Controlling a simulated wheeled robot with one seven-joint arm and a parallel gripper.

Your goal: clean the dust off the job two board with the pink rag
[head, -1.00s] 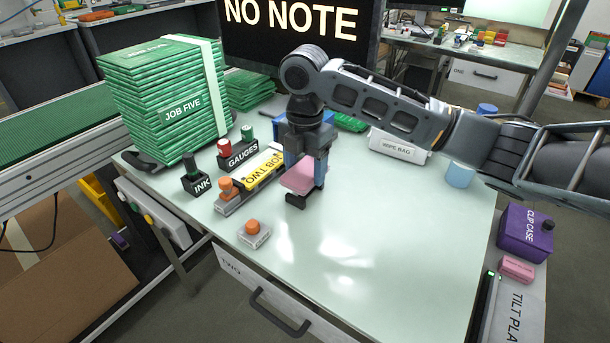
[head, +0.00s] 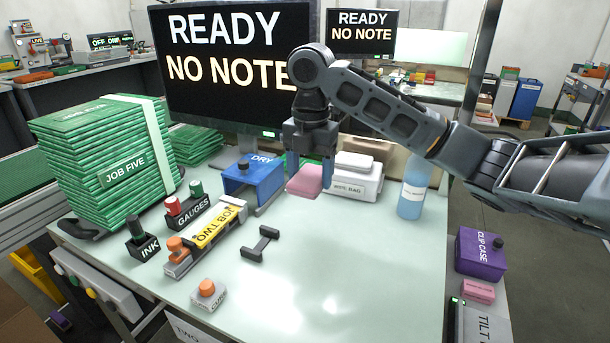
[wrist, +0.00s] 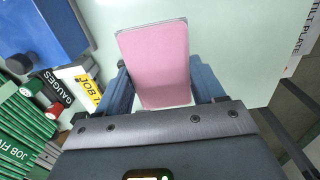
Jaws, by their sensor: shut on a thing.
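The pink rag (head: 305,180) is a flat block-like pad in my gripper (head: 310,170), near the back middle of the bench. In the wrist view the rag (wrist: 158,62) sits between both fingers of my gripper (wrist: 165,95). I cannot tell whether it touches the bench top. The job two board (head: 215,228) lies to the left and front of my gripper, yellow-labelled, in a grey holder with an orange knob (head: 176,245). Part of its yellow label also shows in the wrist view (wrist: 88,88). I cannot make out dust on it.
A black bracket (head: 260,243) lies between the board and open bench. Behind are a blue DRY box (head: 253,178), a white wipe bag box (head: 354,185) and a blue bottle (head: 412,188). Ink (head: 142,243) and gauges (head: 188,208) stand left. The bench's front right (head: 350,275) is clear.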

